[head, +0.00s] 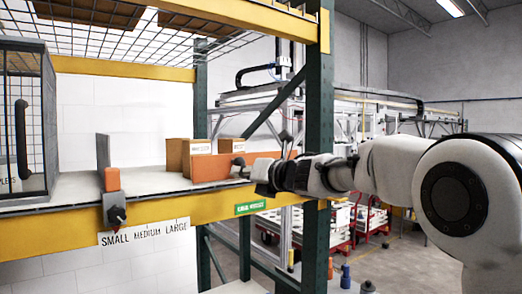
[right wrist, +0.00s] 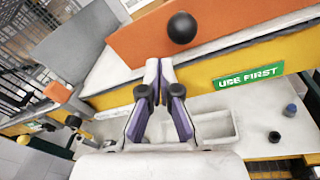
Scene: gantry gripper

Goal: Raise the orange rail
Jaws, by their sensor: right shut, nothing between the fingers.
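The orange rail (head: 208,170) is a flat orange board along the front of the shelf, in front of cardboard boxes. A dark round knob (head: 239,162) sits near its right end. In the right wrist view the rail (right wrist: 140,40) crosses the top, with the black knob (right wrist: 182,27) on its face. My right gripper (head: 257,174) is at the rail's right end, close to the knob. In the right wrist view its purple-edged fingers (right wrist: 157,70) are shut and empty, pointing at the shelf edge below the knob, apart from it. My left gripper is not in view.
Cardboard boxes (head: 178,153) stand behind the rail. A yellow beam (head: 75,228) edges the shelf. A green upright (head: 318,120) stands beside my right arm.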

